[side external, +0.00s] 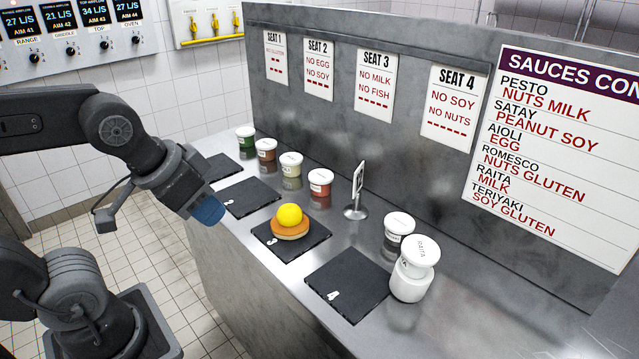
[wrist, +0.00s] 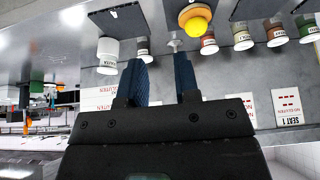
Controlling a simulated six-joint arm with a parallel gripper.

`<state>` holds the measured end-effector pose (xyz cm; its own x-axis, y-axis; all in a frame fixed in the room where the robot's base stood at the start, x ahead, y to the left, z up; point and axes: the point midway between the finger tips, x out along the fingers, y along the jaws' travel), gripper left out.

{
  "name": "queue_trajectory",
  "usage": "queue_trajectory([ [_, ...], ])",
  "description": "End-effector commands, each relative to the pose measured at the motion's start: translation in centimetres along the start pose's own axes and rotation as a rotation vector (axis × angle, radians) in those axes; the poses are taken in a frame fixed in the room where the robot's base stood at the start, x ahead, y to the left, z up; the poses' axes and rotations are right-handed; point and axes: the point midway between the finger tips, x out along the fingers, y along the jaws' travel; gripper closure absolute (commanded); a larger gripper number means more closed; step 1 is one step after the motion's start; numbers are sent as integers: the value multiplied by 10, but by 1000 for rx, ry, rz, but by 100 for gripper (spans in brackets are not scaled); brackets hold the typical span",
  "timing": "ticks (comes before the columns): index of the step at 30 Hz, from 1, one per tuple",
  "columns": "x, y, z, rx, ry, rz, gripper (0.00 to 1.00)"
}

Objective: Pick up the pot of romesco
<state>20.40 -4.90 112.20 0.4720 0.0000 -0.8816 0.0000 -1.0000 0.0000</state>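A small pot with a white lid and red-orange contents (side external: 320,184) stands on the steel counter behind slate 3; by its colour it looks like the romesco, though its label is too small to read. It also shows in the wrist view (wrist: 208,45), right of my fingers. My gripper (side external: 208,211), with blue fingertips, hangs over the counter's front edge, left of the pot and apart from it. In the wrist view my gripper (wrist: 160,80) has its two fingers spread, with nothing between them.
Cream (side external: 291,168), brown (side external: 266,151) and green (side external: 245,142) pots stand in the row to the left. A yellow dome on a round base (side external: 290,218) sits on slate 3. A metal sign stand (side external: 356,195), a dark pot (side external: 398,232) and a white raita jar (side external: 413,275) stand to the right.

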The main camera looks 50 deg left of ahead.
Motion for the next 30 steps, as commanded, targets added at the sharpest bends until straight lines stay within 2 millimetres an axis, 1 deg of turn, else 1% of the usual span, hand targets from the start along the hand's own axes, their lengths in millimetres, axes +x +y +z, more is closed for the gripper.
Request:
queue_trajectory([
  [1,0,0,0,0,0,0,68],
  [2,0,0,0,0,0,0,65],
  [20,0,0,0,0,0,0,7],
  [27,0,0,-1,-2,-1,-1,7],
  [29,0,-1,-7,-11,-3,-5,7],
  [30,1,-3,-13,-22,-7,-11,7],
])
